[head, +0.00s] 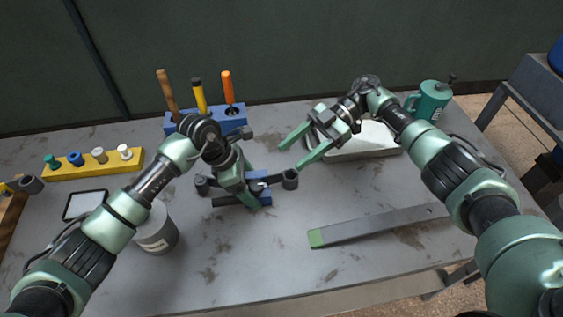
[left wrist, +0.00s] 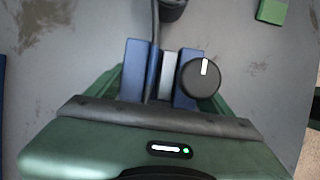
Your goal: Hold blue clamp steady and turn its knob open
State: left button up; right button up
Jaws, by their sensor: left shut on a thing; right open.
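The blue clamp (head: 265,199) lies on the grey workbench in the head view, its dark bars running left and right to round ends. My left gripper (head: 252,190) reaches down over its middle and is shut on it, hiding part of it. In the left wrist view the blue clamp (left wrist: 134,72) shows as blue blocks between my green fingers. A round dark knob (left wrist: 201,79) with a white line sits at its right side, the line near upright in the picture. My right gripper (head: 292,150) is open and empty, above the bench to the upper right of the clamp.
A blue rack (head: 232,117) with several handled tools stands behind. A yellow rack (head: 75,170) holds several small knobs at left. A grey can (head: 156,232) stands beneath my left arm. A white tray (head: 365,141), green mug (head: 430,101) and grey bar (head: 375,226) are at right. The front middle is clear.

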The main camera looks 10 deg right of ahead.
pick_arm(q)
jog(key=shift+r, duration=0.1)
dwell(0.3)
jog(key=o, duration=2)
jog(key=shift+c, duration=0.2)
